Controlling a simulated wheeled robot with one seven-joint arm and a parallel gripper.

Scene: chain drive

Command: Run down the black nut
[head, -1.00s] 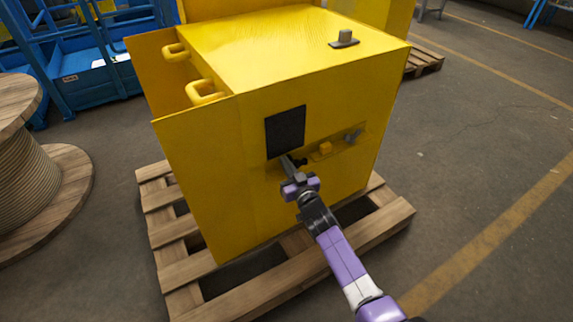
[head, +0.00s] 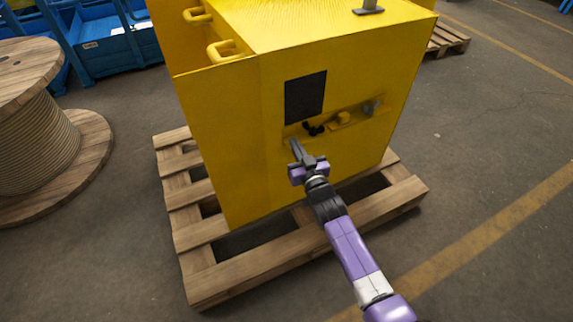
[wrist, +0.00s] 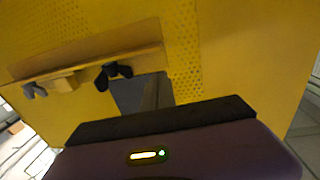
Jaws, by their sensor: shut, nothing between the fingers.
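The black nut (head: 313,129) is a small winged nut on the front of the yellow cabinet (head: 240,150), at the left end of a row with a yellow block (head: 343,118) and a grey winged nut (head: 371,107). The black nut also shows in the wrist view (wrist: 113,75), with its wings spread and nothing holding it. My gripper (head: 295,145) is shut and empty. Its tip is just below and left of the black nut in the head view, apart from it. The distance between the tip and the cabinet face is hard to judge.
A black panel (head: 305,97) sits above the black nut on the cabinet face. The cabinet stands on a wooden pallet (head: 250,262) that juts out in front. A cable reel (head: 45,130) stands at left. The floor at right is clear.

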